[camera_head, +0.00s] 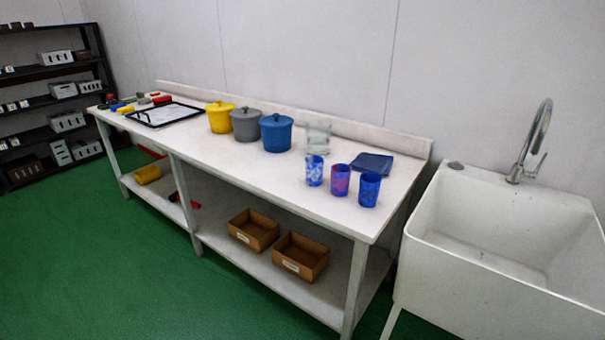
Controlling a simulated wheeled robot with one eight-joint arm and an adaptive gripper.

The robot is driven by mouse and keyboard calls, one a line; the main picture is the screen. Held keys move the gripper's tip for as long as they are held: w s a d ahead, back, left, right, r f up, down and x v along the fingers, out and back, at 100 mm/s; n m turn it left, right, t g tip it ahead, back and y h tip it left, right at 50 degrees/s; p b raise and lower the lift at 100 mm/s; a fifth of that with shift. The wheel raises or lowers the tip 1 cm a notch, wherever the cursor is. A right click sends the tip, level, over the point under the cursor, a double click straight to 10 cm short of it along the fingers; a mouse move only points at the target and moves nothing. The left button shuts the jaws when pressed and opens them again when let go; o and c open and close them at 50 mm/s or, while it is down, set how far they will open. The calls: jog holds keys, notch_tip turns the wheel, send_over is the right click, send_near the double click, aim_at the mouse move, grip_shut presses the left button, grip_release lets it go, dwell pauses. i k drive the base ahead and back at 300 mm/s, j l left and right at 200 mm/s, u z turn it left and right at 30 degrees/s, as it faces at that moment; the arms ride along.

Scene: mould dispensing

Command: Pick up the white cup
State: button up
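Three cups stand in a row near the right end of the white table (250,165). The left cup (315,171) is white with blue patches and is the whitest of them. The middle cup (340,180) is red and blue. The right cup (369,189) is blue. No plain white cup shows. A clear glass container (318,139) stands just behind the left cup. My gripper is not in view.
A dark blue folded cloth (373,164) lies behind the cups. Yellow (220,117), grey (245,124) and blue (276,133) lidded pots stand to their left. A sink (500,245) adjoins on the right. Green floor (120,260) is clear in front.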

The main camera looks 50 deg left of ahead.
aim_at(314, 171)
jog(key=j+u, duration=0.1)
jog(key=u, duration=1.75)
